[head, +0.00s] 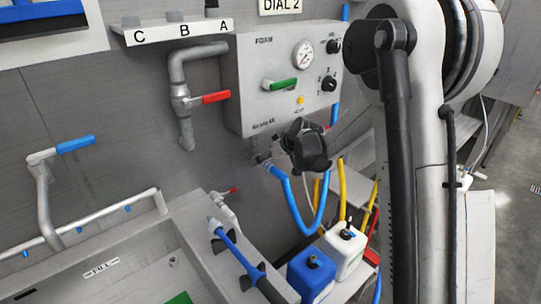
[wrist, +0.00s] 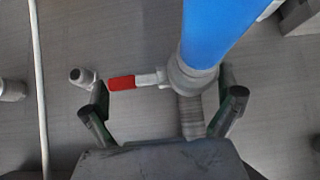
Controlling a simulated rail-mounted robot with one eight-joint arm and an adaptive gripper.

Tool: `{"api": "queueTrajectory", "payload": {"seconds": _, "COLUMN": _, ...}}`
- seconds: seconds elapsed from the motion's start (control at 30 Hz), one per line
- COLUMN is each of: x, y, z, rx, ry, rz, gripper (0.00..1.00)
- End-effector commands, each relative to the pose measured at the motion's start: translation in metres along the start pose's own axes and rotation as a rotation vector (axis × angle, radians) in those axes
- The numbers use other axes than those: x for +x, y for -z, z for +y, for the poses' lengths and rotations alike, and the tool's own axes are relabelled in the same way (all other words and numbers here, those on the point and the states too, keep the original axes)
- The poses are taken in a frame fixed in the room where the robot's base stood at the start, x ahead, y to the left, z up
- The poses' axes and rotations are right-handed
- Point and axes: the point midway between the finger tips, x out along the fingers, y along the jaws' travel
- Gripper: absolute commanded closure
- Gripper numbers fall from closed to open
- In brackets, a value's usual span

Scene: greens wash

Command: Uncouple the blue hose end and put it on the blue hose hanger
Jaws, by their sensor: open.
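The blue hose (head: 294,205) hangs in a loop below the foam panel. Its end sits at a grey fitting (head: 262,161) under the panel's lower left corner. In the wrist view the thick blue hose (wrist: 215,30) ends in a grey collar (wrist: 190,76), with a red-handled valve (wrist: 122,82) beside it. My gripper (head: 306,146) is beside the hose end, in front of the panel's lower edge. In the wrist view my gripper (wrist: 163,108) is open, with the collar appearing between its fingers, nearer the right one. Contact cannot be told. I cannot identify the blue hose hanger for sure.
The foam panel (head: 262,58) with gauge and knobs is just above my gripper. A red-handled pipe (head: 183,100) is to its left. Below stand a blue jug (head: 310,278), a white jug (head: 343,252) and a blue wand (head: 238,252) in black clips by the sink.

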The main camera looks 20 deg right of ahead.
Motion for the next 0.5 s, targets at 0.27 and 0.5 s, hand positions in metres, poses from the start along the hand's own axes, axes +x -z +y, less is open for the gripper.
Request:
{"api": "queueTrajectory", "payload": {"seconds": 0.27, "x": 0.0002, "y": 0.0, "z": 0.0, "rx": 0.0, "ry": 0.0, "rz": 0.0, "gripper": 0.07}}
{"api": "queueTrajectory", "payload": {"seconds": 0.5, "x": 0.0001, "y": 0.0001, "z": 0.0004, "rx": 0.0, "ry": 0.0, "rz": 0.0, "gripper": 0.39}}
